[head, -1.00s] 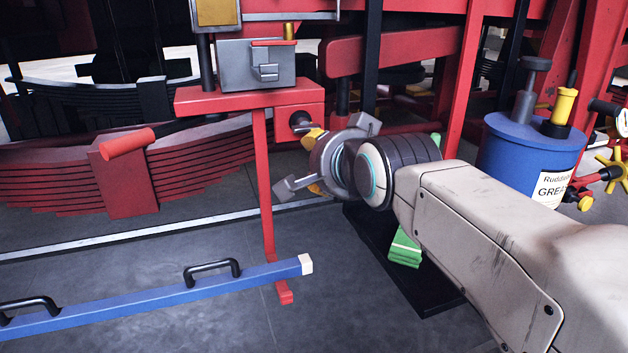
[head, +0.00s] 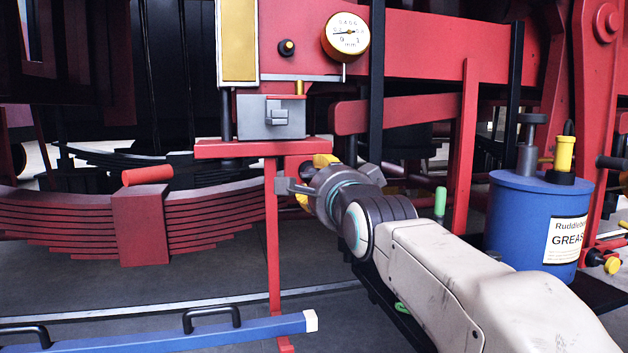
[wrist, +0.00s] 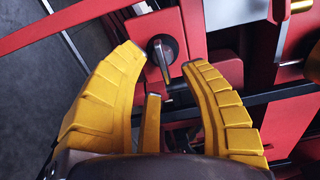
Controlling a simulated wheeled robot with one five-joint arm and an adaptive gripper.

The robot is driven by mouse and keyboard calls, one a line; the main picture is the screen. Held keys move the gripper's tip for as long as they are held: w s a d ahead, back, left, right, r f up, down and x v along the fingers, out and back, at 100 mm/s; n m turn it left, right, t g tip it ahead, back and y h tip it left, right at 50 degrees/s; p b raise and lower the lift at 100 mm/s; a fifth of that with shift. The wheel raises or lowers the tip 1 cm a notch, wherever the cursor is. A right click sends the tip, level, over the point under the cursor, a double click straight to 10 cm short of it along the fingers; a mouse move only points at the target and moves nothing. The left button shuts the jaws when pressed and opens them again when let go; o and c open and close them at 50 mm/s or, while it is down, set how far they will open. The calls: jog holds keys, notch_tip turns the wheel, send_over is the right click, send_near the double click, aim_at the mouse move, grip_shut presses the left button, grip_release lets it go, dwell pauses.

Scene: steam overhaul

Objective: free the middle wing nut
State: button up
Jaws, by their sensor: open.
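In the wrist view a dark round knob with a flat grey wing (wrist: 163,52) sits on a red block. It looks like a wing nut; I cannot tell if it is the middle one.
A grey box (head: 270,116) stands on the bracket, above a thin red post (head: 273,240). A dial gauge (head: 346,37) is above. A red-handled lever (head: 147,176) and leaf spring (head: 60,217) are left. A blue grease drum (head: 515,225) stands right; a blue bar (head: 250,330) lies low in front.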

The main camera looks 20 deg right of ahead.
aim_at(314, 173)
jog(key=shift+w, duration=1.85)
grip_shut()
